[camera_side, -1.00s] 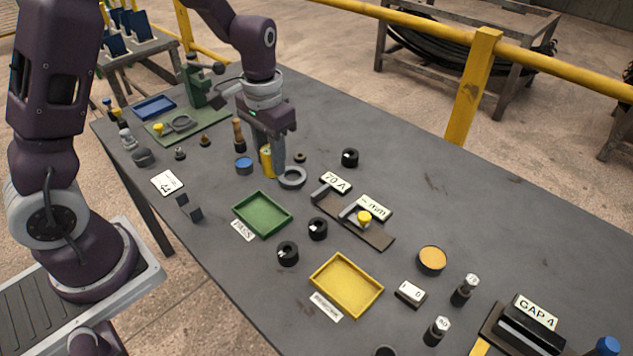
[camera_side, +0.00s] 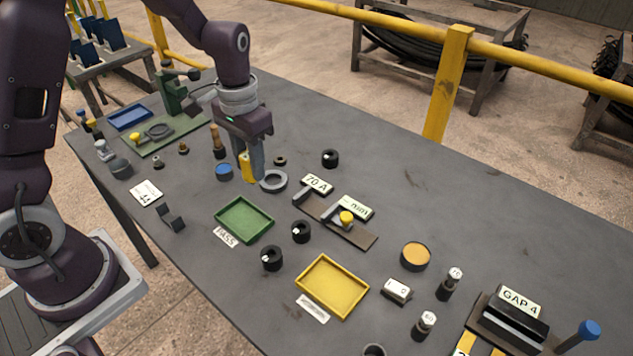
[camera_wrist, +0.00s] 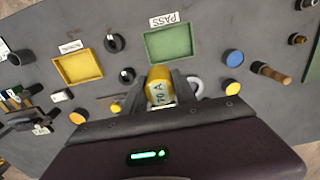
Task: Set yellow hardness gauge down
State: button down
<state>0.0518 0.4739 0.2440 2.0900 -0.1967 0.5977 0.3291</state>
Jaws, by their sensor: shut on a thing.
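The yellow hardness gauge (camera_side: 246,167) is upright between the fingers of my gripper (camera_side: 252,172), beside a grey ring (camera_side: 273,181) on the grey table. My gripper is shut on it and points down. In the wrist view the gauge (camera_wrist: 158,76) shows a yellow top between the two fingers. A white "70 A" marking shows just below that; I cannot tell whether it is on the gauge or on the plate beyond. The gauge's lower end is low over the table; whether it touches is unclear.
A blue-topped disc (camera_side: 224,172) is close on the left. A green tray (camera_side: 244,238) and its PASS label (camera_side: 225,237) lie in front. A dark holder (camera_side: 350,233) with "70 A" and "mm" plates is to the right. Black knobs (camera_side: 301,231) stand nearby. Bare table lies at the back right.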

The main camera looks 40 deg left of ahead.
jog(key=w+a+f, duration=0.1)
jog(key=w+a, duration=0.5)
jog(key=w, duration=0.3)
jog(key=w+a+f, duration=0.1)
jog(key=w+a, duration=0.4)
jog(key=w, duration=0.3)
jog(key=f, duration=0.6)
jog(key=w+f, duration=0.1)
jog(key=f, duration=0.3)
jog(key=shift+a, duration=0.25)
jog(key=shift+f, duration=0.25)
jog(key=shift+f, duration=0.1)
jog(key=c, duration=1)
grip_release()
